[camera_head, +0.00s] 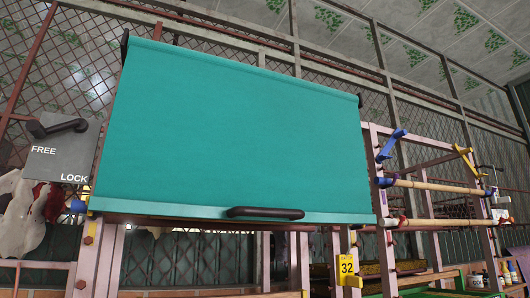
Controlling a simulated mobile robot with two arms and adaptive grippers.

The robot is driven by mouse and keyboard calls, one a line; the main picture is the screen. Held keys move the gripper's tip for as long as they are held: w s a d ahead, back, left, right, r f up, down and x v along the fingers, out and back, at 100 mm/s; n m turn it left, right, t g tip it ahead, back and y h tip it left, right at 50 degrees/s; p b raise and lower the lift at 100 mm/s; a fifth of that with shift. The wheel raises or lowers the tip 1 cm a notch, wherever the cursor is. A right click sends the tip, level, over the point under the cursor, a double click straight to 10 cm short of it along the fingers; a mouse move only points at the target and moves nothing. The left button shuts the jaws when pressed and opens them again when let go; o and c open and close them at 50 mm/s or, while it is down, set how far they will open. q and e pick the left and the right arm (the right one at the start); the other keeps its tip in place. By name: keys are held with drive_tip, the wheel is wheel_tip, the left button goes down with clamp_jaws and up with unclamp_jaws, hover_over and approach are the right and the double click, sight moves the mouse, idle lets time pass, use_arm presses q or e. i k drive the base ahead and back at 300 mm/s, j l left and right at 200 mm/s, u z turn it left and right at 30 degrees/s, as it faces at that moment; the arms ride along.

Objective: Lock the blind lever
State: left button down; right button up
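The blind lever (58,127) is a black handle on a grey plate (70,152) at the left. The plate is marked FREE at its left and LOCK at its lower right. The lever lies nearly level across the upper part of the plate, above the word FREE and away from the word LOCK. The teal blind (235,125) hangs unrolled to the right of the plate, with a black pull handle (265,212) on its bottom bar. Neither of my grippers is in view.
A white and dark red shape (25,215) is below the plate at the left. A metal frame (383,225) with wooden rollers (440,186) stands to the right of the blind. A yellow tag marked 32 (347,269) hangs below it. Wire mesh fencing is behind.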

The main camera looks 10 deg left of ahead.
sight(81, 125)
drive_tip(key=u, duration=1.5)
drive_tip(key=i+j+z, duration=0.1)
drive_tip(key=j+z, duration=0.15)
drive_tip(key=j, duration=0.6)
drive_tip(key=j+z, duration=0.25)
drive_tip(key=j, duration=0.6)
drive_tip(key=j+z, duration=0.25)
drive_tip(key=j, duration=0.6)
drive_tip(key=k+j+z, duration=0.1)
drive_tip(key=j+z, duration=0.2)
drive_tip(key=j, duration=0.55)
